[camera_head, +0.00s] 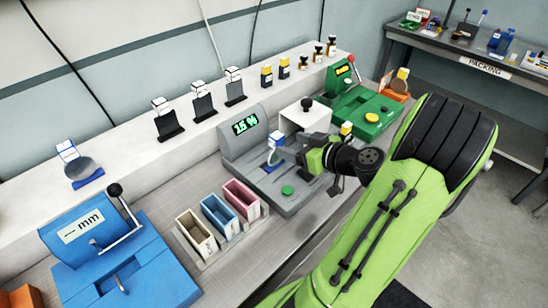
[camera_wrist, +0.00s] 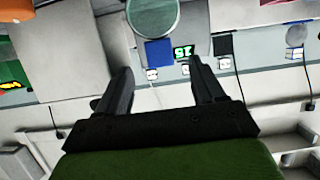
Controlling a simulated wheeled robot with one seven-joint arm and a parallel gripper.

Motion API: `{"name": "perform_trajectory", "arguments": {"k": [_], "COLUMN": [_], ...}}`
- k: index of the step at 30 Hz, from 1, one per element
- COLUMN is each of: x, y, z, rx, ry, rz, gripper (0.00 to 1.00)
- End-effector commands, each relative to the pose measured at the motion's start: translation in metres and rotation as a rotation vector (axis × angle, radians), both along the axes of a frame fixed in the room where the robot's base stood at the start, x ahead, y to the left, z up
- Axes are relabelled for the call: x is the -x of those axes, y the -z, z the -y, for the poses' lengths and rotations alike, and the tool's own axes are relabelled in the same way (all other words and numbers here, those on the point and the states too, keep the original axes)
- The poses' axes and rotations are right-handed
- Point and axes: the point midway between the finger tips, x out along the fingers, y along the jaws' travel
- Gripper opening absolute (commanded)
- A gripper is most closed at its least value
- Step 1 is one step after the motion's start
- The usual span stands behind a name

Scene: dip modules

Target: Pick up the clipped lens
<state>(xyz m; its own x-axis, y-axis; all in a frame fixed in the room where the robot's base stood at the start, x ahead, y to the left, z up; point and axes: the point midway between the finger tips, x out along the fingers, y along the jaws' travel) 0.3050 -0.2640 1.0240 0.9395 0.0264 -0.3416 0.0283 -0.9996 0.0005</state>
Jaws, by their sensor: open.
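The clipped lens shows in the wrist view as a round, pale green-grey disc (camera_wrist: 152,16) with a square blue clip (camera_wrist: 158,52) on its edge. In the head view its white-and-blue clip (camera_head: 275,142) stands over the grey meter (camera_head: 296,203) with the green "15 %" display; the disc is mostly hidden there. My gripper (camera_head: 286,153) is beside the clip, at its right. In the wrist view the fingers (camera_wrist: 161,78) are apart with nothing between them, and the blue clip lies just beyond the tips, roughly centred. I cannot tell whether either finger touches it.
Three small bins (camera_head: 218,216) and a blue mm device (camera_head: 125,265) stand left of the meter. A green device (camera_head: 362,110) stands behind right.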

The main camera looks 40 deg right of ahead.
Motion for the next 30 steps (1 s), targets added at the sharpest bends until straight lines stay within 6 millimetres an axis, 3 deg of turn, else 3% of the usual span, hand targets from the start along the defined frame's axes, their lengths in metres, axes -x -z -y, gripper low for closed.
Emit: {"name": "perform_trajectory", "arguments": {"k": [3,8,15,22,23,30], "x": [-0.024,-0.041,-0.081,-0.085,-0.085,-0.084], "y": [0.009,0.014,0.026,0.027,0.027,0.027], "z": [-0.002,-0.002,-0.002,-0.002,-0.002,-0.002], "rx": [-0.002,-0.001,-0.002,-0.001,-0.001,-0.001], "ry": [-0.005,-0.002,-0.002,0.000,0.000,0.000], "rz": [0.000,0.000,-0.001,-0.002,-0.002,-0.002], "gripper": [0.68,0.68,0.68,0.68,0.67,0.30]}}
